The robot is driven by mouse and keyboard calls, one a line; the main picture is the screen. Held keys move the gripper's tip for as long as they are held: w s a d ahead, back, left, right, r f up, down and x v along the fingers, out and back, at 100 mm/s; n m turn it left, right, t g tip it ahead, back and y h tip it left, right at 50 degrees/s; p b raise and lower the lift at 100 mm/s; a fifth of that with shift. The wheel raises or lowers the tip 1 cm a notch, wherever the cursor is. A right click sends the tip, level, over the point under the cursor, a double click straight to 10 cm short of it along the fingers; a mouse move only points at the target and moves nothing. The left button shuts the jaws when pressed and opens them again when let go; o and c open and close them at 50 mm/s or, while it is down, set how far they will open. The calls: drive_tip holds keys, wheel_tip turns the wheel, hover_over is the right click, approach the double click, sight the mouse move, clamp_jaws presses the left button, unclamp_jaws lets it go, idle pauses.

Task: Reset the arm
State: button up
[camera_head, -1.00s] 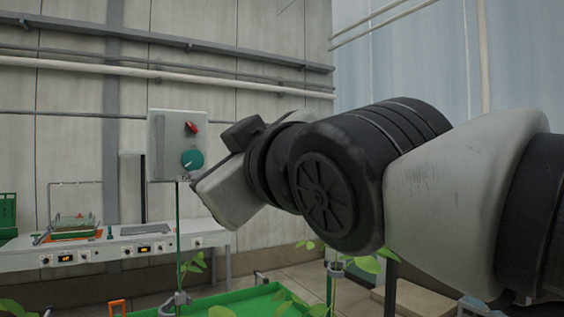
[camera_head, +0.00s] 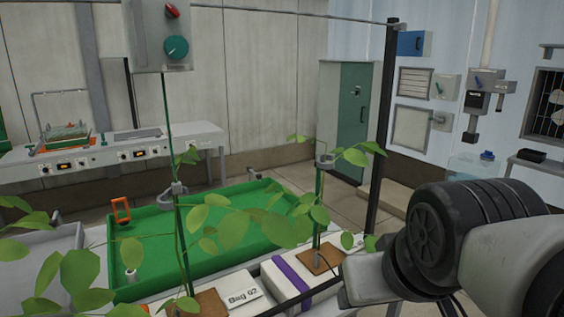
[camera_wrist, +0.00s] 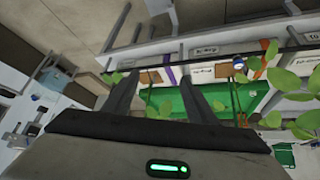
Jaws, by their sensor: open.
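My arm reaches in from the right edge of the head view, bent down at a dark ribbed joint; the fingertips are hidden there. In the wrist view my gripper (camera_wrist: 165,95) shows two dark fingers spread well apart with nothing between them. Beyond the fingers lie the green tray (camera_wrist: 180,102), white grow bags (camera_wrist: 203,73) and leafy plants.
A green tray (camera_head: 150,262) sits beside white bags, one marked "Bag G2" (camera_head: 243,299), with plants on upright strings. A dark post (camera_head: 381,130) stands close to my arm. A control box (camera_head: 158,35), a bench (camera_head: 110,151) and a green-doored cabinet (camera_head: 352,120) stand behind.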

wheel_tip(320, 180, up, 12)
drive_tip(key=s+d+m+g+p, duration=0.1)
drive_tip(key=s+p, duration=0.1)
drive_tip(key=p, duration=1.2)
drive_tip(key=shift+s+p, duration=0.3)
drive_tip(key=shift+p, duration=0.1)
